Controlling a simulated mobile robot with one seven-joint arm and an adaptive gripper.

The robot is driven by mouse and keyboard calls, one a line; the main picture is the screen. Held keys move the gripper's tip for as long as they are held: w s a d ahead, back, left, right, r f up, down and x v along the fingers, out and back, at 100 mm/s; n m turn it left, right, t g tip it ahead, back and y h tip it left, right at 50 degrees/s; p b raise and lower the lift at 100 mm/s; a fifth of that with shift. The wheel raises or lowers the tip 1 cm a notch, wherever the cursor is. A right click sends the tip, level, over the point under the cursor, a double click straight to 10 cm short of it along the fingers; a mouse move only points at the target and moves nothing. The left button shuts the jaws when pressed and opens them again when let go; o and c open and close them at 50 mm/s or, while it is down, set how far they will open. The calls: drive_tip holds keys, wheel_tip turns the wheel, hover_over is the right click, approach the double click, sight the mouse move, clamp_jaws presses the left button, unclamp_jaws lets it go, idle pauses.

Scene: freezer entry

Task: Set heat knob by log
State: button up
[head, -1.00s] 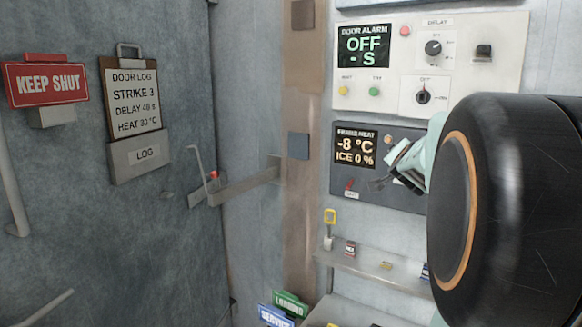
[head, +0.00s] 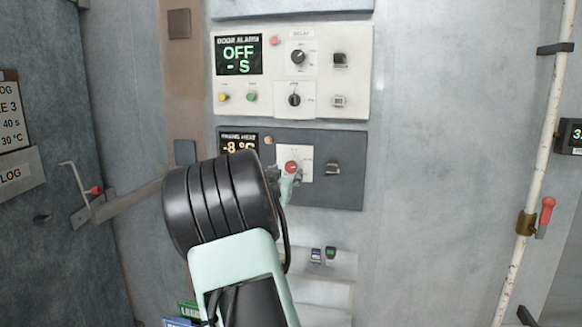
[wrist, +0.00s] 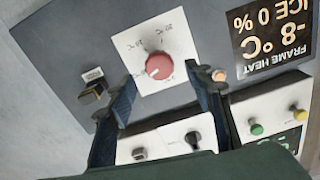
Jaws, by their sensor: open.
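The red heat knob (head: 291,167) sits on a white plate on the dark frame heat panel (head: 345,185). In the wrist view, which is upside down, the knob (wrist: 159,66) shows between and beyond my open fingertips (wrist: 160,78). I see no clear contact. Its pale mark points to the lower left there; the scale print is small. The frame heat display (wrist: 270,38) reads -8 °C and ICE 0 %. In the head view my gripper (head: 287,186) is at the knob, partly hidden by my arm. The door log (head: 10,118) is cut off at the left edge, with 30 °C readable.
The door alarm panel (head: 361,70) above reads OFF and has two black knobs. A small switch (head: 332,168) sits right of the heat knob. A shelf (head: 330,262) is below. A white pole (head: 530,150) with a red handle stands at the right.

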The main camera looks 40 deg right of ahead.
sight(290, 168)
drive_tip(key=shift+p+x, duration=0.7)
drive_tip(key=shift+x, duration=2.4)
drive_tip(key=shift+c, duration=0.2)
drive_tip(key=c, duration=1.1)
